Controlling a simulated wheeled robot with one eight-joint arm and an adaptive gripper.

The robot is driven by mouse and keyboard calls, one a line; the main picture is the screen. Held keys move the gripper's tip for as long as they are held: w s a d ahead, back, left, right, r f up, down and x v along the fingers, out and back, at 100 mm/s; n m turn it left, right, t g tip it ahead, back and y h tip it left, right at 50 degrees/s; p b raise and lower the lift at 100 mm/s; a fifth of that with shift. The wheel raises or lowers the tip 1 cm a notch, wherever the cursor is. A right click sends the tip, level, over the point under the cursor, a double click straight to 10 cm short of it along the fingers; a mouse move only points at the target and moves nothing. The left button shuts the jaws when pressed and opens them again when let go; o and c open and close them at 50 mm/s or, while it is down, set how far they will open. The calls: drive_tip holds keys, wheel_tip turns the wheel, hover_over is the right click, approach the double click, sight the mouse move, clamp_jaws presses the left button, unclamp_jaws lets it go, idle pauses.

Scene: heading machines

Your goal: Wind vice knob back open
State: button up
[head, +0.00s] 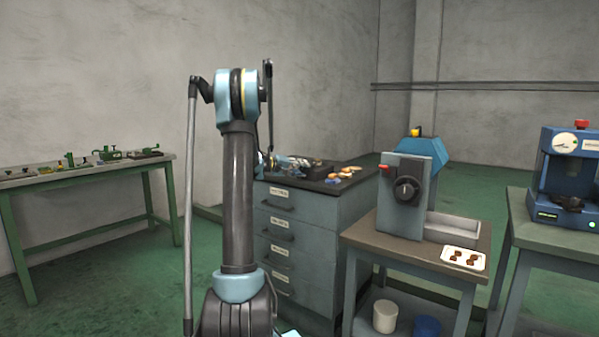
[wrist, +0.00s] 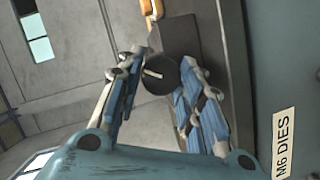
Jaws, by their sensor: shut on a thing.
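The vice knob (wrist: 156,76) is a dark round disc with a pale line across its face, in the wrist view. It sits at the near end of the dark vice body (wrist: 172,30). My gripper (wrist: 163,68) is shut on the knob, with one blue-padded finger on each side of it. In the head view the dark vice (head: 312,168) is on the cabinet top, partly behind my gripper (head: 284,163). The knob cannot be made out there, and my arm column covers the cabinet's left side.
The vice stands on a grey drawer cabinet (head: 312,235) with labelled drawers. Several orange-handled and pale items (head: 342,173) lie at the top's right end. A grey machine (head: 405,190) and tray (head: 464,258) stand right on a table. A green bench (head: 85,178) is far left.

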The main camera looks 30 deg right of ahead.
drive_tip(key=n, duration=0.1)
drive_tip(key=n+h, duration=0.1)
drive_tip(key=n, duration=0.1)
drive_tip(key=shift+w+a+f+n+g+h, duration=0.2)
drive_tip(key=shift+w+n+g+h, duration=0.1)
drive_tip(key=shift+g, duration=0.1)
drive_tip(key=shift+s+f+n+h, duration=0.1)
drive_tip(key=shift+n+h, duration=0.4)
drive_tip(key=shift+n, duration=0.7)
drive_tip(key=o, duration=1.1)
drive_tip(key=shift+d, duration=0.1)
drive_tip(key=shift+c, duration=0.2)
drive_tip(key=a, duration=1.2)
drive_tip(key=shift+s, duration=0.15)
